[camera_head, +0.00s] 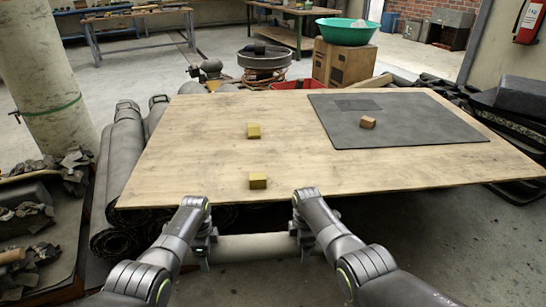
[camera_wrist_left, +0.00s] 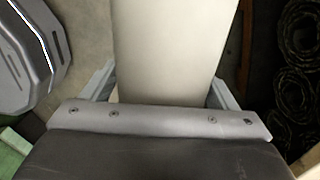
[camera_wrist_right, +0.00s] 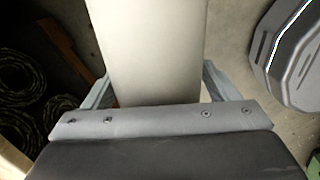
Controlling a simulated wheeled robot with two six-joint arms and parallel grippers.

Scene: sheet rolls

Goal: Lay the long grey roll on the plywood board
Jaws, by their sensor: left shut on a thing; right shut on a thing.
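The long grey roll (camera_head: 254,247) is light grey and lies crosswise in front of the plywood board's near edge, lower than its top. The plywood board (camera_head: 205,150) is a wide, flat light-wood sheet. My left gripper (camera_head: 205,250) is shut on the roll near its left end. My right gripper (camera_head: 303,246) is shut on it near its right end. The roll fills the space between the fingers in the left wrist view (camera_wrist_left: 175,50) and in the right wrist view (camera_wrist_right: 150,50). The gripper bodies hide part of the roll.
On the board are two yellow blocks (camera_head: 254,131) and a dark grey sheet (camera_head: 400,133) with a brown block (camera_head: 368,122). The board's left half is mostly clear. A pillar (camera_head: 45,80) stands at far left.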

